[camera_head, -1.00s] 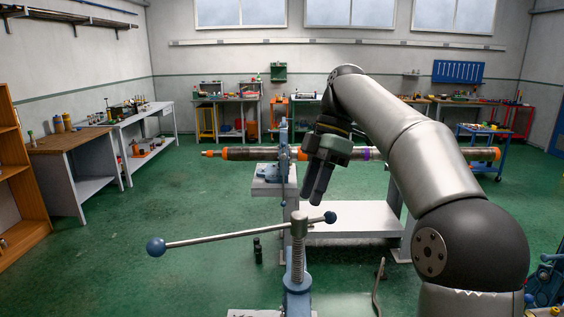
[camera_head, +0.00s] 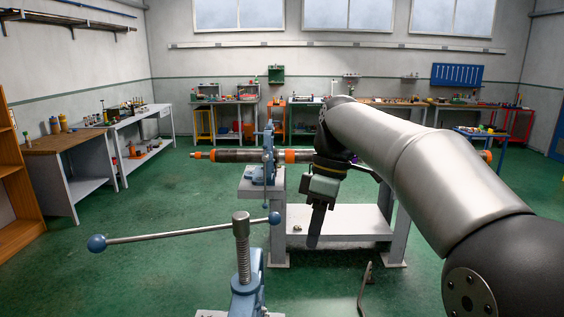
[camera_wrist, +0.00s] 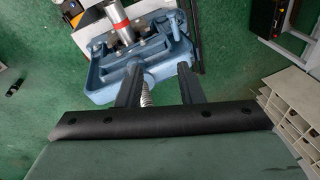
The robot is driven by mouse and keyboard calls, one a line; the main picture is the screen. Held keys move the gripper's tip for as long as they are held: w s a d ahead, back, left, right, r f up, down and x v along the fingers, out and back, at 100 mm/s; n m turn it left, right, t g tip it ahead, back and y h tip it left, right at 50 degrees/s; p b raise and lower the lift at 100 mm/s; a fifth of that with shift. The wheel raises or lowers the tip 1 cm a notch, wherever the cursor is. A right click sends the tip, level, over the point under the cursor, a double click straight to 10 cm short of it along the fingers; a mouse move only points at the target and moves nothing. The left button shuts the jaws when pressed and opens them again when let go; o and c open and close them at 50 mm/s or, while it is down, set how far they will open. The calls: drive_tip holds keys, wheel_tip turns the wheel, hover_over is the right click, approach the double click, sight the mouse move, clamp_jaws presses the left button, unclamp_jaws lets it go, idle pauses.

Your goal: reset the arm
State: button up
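My gripper (camera_head: 316,228) hangs pointing down in the head view, to the right of the near vise. In the wrist view its two dark fingers (camera_wrist: 158,76) are apart, with nothing held between them. In the head view a long pipe with orange bands (camera_head: 236,156) lies level through the far blue vise (camera_head: 268,150). My arm hides part of the pipe's right side.
The near vise (camera_head: 241,262) has a long bar handle (camera_head: 180,231) reaching left. A grey stand (camera_head: 340,222) is behind my gripper. Workbenches (camera_head: 70,160) and a wooden shelf (camera_head: 15,200) stand at the left. Green floor is open at the left front.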

drive_tip(key=s+d+f+m+t, duration=0.1)
drive_tip(key=s+d+f+m, duration=0.2)
drive_tip(key=s+f+m, duration=0.2)
drive_tip(key=s+d+f+m+t+h+b, duration=0.1)
drive_tip(key=s+d+f+m, duration=0.1)
drive_tip(key=s+f+m, duration=0.3)
drive_tip(key=s+d+f+m+t+h, duration=0.1)
drive_tip(key=s+d+f+m, duration=0.2)
drive_tip(key=s+f, duration=0.7)
wheel_tip(320, 180, down, 2)
drive_tip(key=shift+s+d+f+m, duration=0.1)
drive_tip(key=shift+s+d+m, duration=0.2)
drive_tip(key=shift+m, duration=0.8)
